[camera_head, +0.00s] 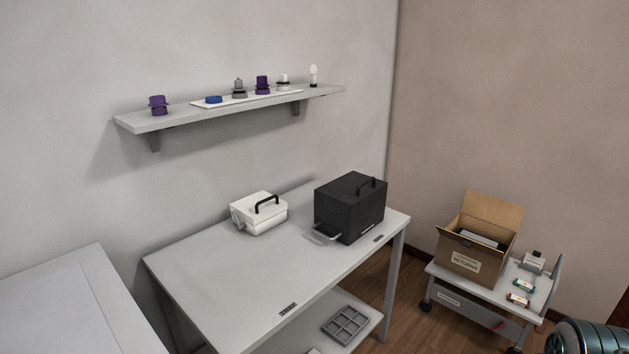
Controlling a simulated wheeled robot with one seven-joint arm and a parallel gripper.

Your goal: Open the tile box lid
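A small white box (259,214) with a black handle on its lid stands shut at the back of the grey table. A larger black box (350,207) with a dark handle on top stands to its right, also shut, with a pale bar or handle low on its left front side. I cannot tell for certain from this view which of the two is the tile box. My gripper is not in view.
The grey table (235,285) is clear in front of the boxes; a divided grey tray (345,325) lies on its lower shelf. A wall shelf (150,124) above holds several small parts. At right, a cart (468,299) carries an open cardboard box (468,257).

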